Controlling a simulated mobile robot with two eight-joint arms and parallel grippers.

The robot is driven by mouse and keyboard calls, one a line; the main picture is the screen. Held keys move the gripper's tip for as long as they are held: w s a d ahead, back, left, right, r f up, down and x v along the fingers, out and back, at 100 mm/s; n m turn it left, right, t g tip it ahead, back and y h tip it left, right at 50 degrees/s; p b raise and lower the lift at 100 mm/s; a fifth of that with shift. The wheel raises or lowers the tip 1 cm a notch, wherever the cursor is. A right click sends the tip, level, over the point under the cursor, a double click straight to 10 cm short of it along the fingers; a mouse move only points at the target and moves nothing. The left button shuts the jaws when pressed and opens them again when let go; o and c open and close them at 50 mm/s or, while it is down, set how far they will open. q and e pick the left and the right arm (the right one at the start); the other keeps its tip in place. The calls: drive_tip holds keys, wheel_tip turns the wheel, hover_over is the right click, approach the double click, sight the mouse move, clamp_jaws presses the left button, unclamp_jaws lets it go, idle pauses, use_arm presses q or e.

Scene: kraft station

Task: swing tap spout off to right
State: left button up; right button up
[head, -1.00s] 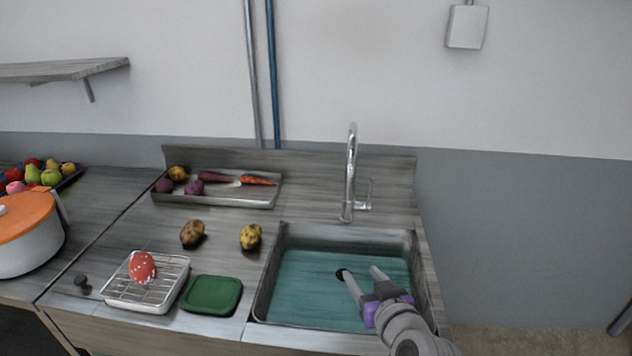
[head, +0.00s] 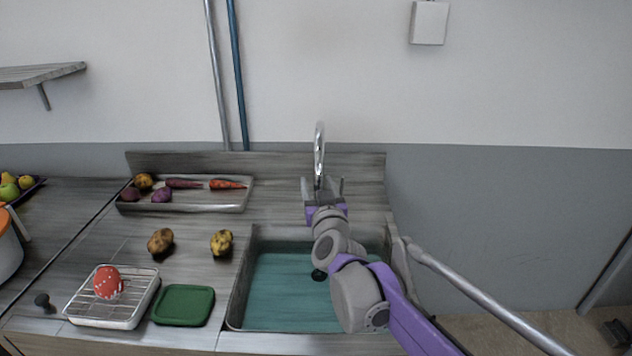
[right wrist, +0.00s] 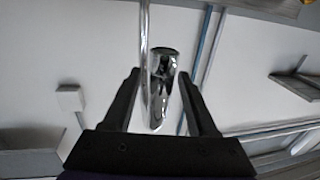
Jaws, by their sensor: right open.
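The chrome tap (head: 319,150) stands behind the sink at its middle, its curved spout upright. My right gripper (head: 322,184) is open in front of the tap, a finger to each side of it in the head view. In the right wrist view the shiny tap (right wrist: 160,90) shows between the two dark fingers (right wrist: 160,100), with a gap on both sides. A thinner chrome bar runs up beside it. The tap's base is hidden behind my gripper in the head view. My left gripper is not in view.
The sink (head: 238,290) with its teal bottom lies below my right arm. A tray (head: 240,205) of vegetables stands left of the tap. Two potatoes, a green lid (head: 183,305) and a wire rack (head: 135,300) lie left of the sink. The wall stands close behind.

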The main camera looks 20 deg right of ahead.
drive_tip(key=shift+w+d, duration=0.1)
drive_tip(key=shift+w, duration=0.65)
clamp_jaws()
idle(0.9)
